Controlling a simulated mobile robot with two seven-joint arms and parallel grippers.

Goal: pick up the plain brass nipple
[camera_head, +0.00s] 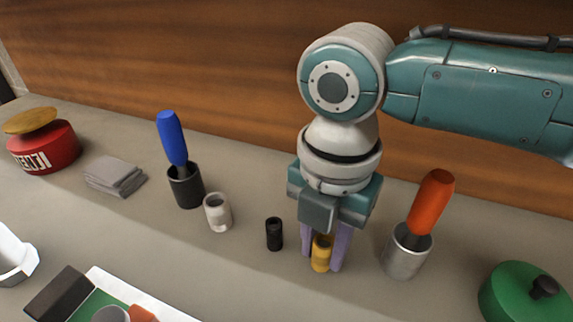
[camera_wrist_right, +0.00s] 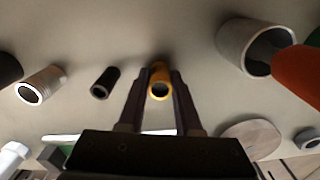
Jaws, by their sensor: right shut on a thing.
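The plain brass nipple (camera_head: 321,254) is a short yellow tube standing upright on the grey counter, right of centre in the head view. It also shows in the right wrist view (camera_wrist_right: 160,82), with its open end visible. My right gripper (camera_head: 323,262) points down with its two purple fingers on either side of the nipple. The fingers are closed on it in the right wrist view (camera_wrist_right: 161,88). I cannot see a gap under the nipple. My left gripper is in neither view.
A small black tube (camera_head: 274,234) stands just left of the nipple, and a pale grey tube (camera_head: 217,212) beyond it. A metal cup (camera_head: 405,252) with an orange-handled tool (camera_head: 431,202) stands close on the right. A green lidded pot (camera_head: 523,296) is further right. A dark cup (camera_head: 186,187) holds a blue-handled tool.

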